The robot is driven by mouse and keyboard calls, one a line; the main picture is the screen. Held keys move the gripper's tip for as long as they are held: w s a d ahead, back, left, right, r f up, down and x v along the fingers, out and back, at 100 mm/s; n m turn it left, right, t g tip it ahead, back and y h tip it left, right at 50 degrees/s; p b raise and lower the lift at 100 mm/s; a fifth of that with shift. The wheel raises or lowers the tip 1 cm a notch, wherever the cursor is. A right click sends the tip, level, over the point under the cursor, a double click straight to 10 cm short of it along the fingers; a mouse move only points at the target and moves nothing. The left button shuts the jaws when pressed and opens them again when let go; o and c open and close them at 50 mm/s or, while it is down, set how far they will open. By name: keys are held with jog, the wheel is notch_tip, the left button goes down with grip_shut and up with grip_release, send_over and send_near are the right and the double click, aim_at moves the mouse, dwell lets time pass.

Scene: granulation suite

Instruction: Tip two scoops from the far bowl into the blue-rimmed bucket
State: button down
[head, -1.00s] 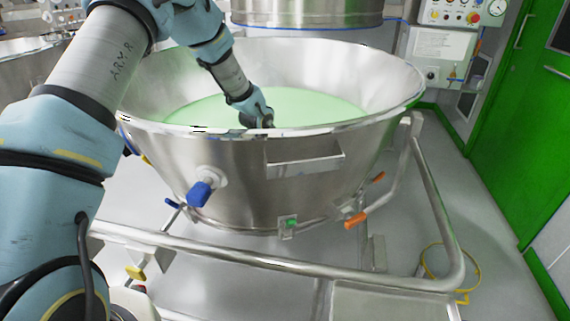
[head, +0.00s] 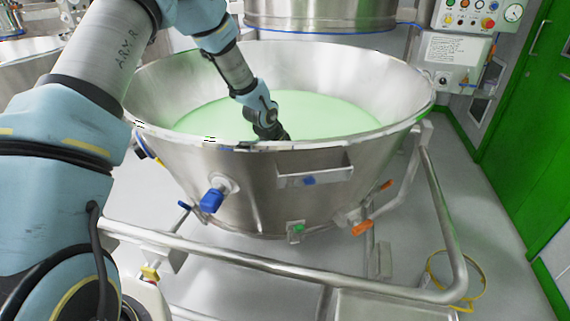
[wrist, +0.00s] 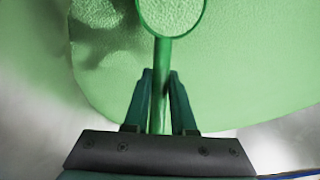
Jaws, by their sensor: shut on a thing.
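A wide steel bowl (head: 215,165) holds pale green powder (head: 335,110) and fills the middle of the head view. My gripper (head: 280,135) is inside it, low near the front rim. In the wrist view, my gripper (wrist: 160,78) is shut on the green handle of a scoop (wrist: 161,62). The scoop's round head points away from the fingers, over the powder, cut off by the top edge. Its inside has the same pale grainy look as the powder; I cannot tell how full it is. I cannot make out a blue-rimmed bucket.
A steel vessel (head: 320,12) with a blue line below it stands behind the bowl. Another steel bowl (head: 28,65) is at the left edge. A rail frame (head: 280,265) runs around the bowl's front. A control panel (head: 475,15) and green door (head: 535,130) are at right.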

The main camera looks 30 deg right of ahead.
jog(key=d+r+y+p, duration=0.1)
jog(key=d+r+p, duration=0.1)
jog(key=r+p, duration=0.6)
jog(key=d+r+y+p, duration=0.2)
jog(key=r+p, duration=0.7)
jog(key=r, duration=1.3)
jog(key=shift+d+r+y, duration=0.15)
jog(key=shift+r+y, duration=0.1)
jog(key=shift+y, duration=0.05)
dwell(1.6)
dwell(0.3)
